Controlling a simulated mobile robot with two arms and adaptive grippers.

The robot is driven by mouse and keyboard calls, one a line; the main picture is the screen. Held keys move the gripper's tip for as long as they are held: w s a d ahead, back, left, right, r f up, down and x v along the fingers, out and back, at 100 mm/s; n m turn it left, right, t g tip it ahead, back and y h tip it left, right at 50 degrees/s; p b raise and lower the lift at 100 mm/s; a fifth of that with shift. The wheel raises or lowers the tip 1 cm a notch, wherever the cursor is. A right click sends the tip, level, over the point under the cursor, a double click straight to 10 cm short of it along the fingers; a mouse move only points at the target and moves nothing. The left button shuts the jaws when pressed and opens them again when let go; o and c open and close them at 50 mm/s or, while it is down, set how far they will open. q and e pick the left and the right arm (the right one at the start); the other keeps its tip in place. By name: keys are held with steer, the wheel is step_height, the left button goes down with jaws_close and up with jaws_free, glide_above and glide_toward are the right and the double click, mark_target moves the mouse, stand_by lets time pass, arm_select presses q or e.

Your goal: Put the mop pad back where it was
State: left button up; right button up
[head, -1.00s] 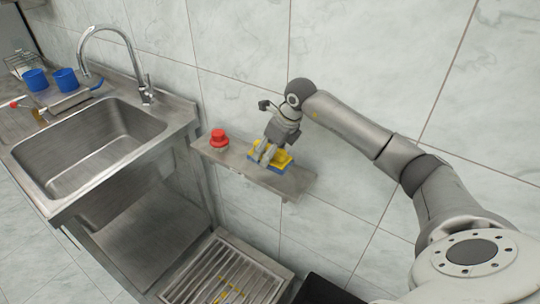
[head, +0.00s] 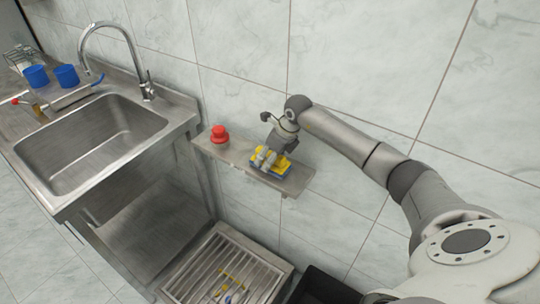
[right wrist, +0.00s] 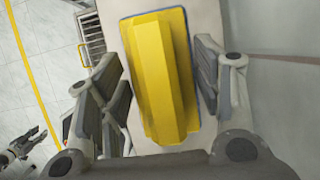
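The mop pad, a yellow ridged block on a blue base, lies at the steel wall shelf (head: 233,153); its yellow top shows in the head view (head: 284,163) and fills the middle of the right wrist view (right wrist: 160,75). My right gripper (head: 265,158) is down over it, with one finger along each long side. The fingers are spread about the pad's width; I cannot tell whether they press on it. The gripper hides part of the pad in the head view. My left gripper (right wrist: 35,140) shows only in the right wrist view, low at the left, fingers apart and empty.
A red knob-like object (head: 219,134) stands on the shelf left of the pad. A steel sink (head: 95,145) with a tap is at the left, with blue cups (head: 66,76) beyond it. A slatted steel grate (head: 225,275) lies below the shelf.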

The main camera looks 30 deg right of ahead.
steer(key=o, duration=0.4)
steer(key=shift+r, duration=0.1)
steer(key=shift+r, duration=0.2)
steer(key=b+v, duration=0.2)
steer(key=v, duration=0.8)
steer(key=shift+s+d+r+b, duration=0.1)
steer(key=shift+r+b, duration=0.15)
steer(key=shift+b, duration=0.05)
steer(key=shift+s+r, duration=0.25)
steer(key=shift+r, duration=0.3)
